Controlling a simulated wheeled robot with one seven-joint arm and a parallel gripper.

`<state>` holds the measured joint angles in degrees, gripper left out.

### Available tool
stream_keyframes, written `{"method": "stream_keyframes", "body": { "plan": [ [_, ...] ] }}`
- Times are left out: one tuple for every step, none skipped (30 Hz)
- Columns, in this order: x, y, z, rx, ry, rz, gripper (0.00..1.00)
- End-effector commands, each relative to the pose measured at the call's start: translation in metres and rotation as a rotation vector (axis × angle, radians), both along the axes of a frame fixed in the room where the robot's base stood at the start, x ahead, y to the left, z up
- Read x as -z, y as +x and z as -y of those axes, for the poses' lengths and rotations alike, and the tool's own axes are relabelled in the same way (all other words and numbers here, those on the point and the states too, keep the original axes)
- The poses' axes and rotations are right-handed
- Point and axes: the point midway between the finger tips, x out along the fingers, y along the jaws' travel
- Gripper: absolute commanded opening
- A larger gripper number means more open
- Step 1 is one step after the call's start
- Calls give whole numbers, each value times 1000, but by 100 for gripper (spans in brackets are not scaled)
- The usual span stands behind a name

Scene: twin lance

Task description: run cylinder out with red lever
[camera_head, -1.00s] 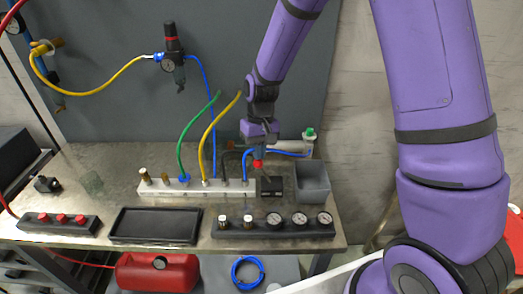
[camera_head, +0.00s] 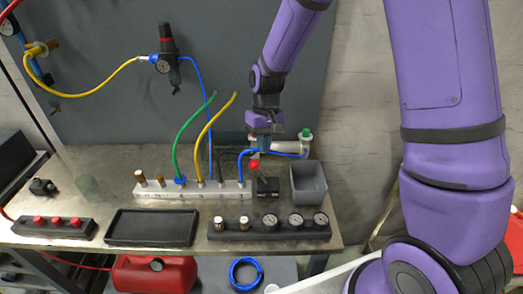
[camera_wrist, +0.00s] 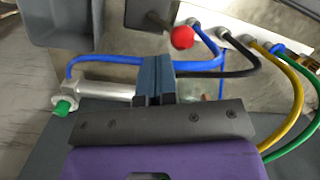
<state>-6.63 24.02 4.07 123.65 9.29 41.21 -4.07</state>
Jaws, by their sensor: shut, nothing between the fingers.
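The red lever knob (camera_head: 254,164) stands above a small black valve block (camera_head: 268,187) at the right of the bench. In the wrist view the knob (camera_wrist: 182,37) is on a thin stem from the dark block (camera_wrist: 150,14). The silver cylinder (camera_head: 292,147) lies behind, with a green fitting (camera_head: 305,133) at its right end; it also shows in the wrist view (camera_wrist: 107,89). My gripper (camera_head: 263,148) is shut and empty, above and behind the knob, apart from it. Its fingertips (camera_wrist: 154,78) overlap the cylinder's end in the wrist view, hiding it; contact cannot be told.
A grey bin (camera_head: 309,184) stands right of the valve block. A white manifold (camera_head: 160,190) with green, yellow, blue and black hoses runs to the left. A gauge block (camera_head: 245,232) and black tray (camera_head: 150,228) sit in front. The blue hose (camera_wrist: 205,66) passes near my fingers.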

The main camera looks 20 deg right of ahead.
Motion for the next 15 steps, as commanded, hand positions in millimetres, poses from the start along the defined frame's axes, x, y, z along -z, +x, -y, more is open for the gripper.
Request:
{"method": "stream_keyframes", "body": {
  "plan": [
    [-11, 3, 1, 0, 1, 7, 0],
    [-17, 5, 2, -1, 1, 10, 0],
    [-26, 7, 2, -2, 3, 10, 0],
    [-32, 8, 2, -1, 2, 10, 0],
    [-38, 9, 3, -1, 2, 10, 0],
    [-47, 11, 3, 0, 3, 11, 0],
    [-53, 12, 4, 0, 3, 11, 0],
    [-59, 13, 4, 0, 3, 11, 0],
    [-67, 14, 5, 1, 2, 11, 0],
    [-72, 16, 5, 1, 2, 11, 0],
    [-77, 17, 6, 1, 3, 10, 0],
    [-84, 18, 6, 0, 2, 10, 0],
    [-88, 18, 6, -1, 2, 9, 0],
    [-92, 19, 7, -1, 2, 10, 0],
    [-97, 20, 7, 0, 3, 10, 0]
  ]
}}
